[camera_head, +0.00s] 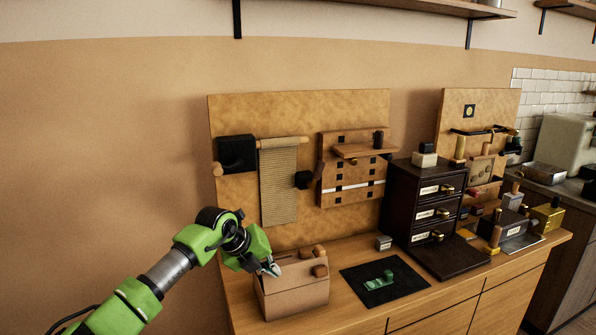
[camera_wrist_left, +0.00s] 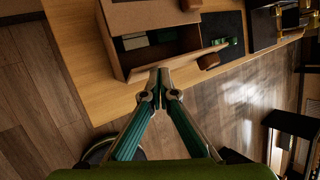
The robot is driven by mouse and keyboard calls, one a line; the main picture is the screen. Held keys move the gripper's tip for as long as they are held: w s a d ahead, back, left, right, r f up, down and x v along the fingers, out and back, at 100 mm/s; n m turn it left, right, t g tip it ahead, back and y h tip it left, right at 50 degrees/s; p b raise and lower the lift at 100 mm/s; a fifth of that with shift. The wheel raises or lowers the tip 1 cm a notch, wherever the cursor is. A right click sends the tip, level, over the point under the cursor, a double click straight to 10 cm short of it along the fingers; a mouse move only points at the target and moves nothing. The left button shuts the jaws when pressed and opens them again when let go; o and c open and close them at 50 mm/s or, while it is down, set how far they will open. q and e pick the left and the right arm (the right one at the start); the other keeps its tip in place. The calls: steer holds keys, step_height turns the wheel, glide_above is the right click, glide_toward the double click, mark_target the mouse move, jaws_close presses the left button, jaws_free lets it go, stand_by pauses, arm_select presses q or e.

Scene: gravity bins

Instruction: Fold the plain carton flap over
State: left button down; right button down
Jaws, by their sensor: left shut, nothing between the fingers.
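The brown carton (camera_head: 292,300) stands at the left front of the wooden counter. In the left wrist view its box (camera_wrist_left: 118,55) is open in part, with green and grey blocks (camera_wrist_left: 150,38) inside. One flap (camera_wrist_left: 150,14) lies along its far side in that view. Another flap or panel (camera_wrist_left: 190,58) shows nearly edge-on at the near side and bears a wooden knob (camera_wrist_left: 208,61). Which flap is the plain one I cannot tell. My left gripper (camera_head: 271,268) is shut and empty at the carton's upper left; its fingertips (camera_wrist_left: 159,74) are close to the near edge. Contact is unclear.
A black mat (camera_head: 383,282) with a green piece (camera_head: 379,281) lies right of the carton. A small grey block (camera_head: 383,243) and a dark drawer cabinet (camera_head: 425,210) stand farther right. A wooden board (camera_head: 300,110) with a hanging cloth (camera_head: 279,185) rises behind.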

arm_select(q)
steer(key=shift+w, duration=0.1)
steer(key=shift+w+a+f+b, duration=0.1)
steer(key=shift+w+a+b, duration=0.1)
steer(key=shift+w+b, duration=0.3)
steer(key=shift+w, duration=0.1)
steer(key=shift+w+a+f+b, duration=0.25)
steer(key=shift+w+b, duration=0.25)
steer(key=shift+w, duration=0.1)
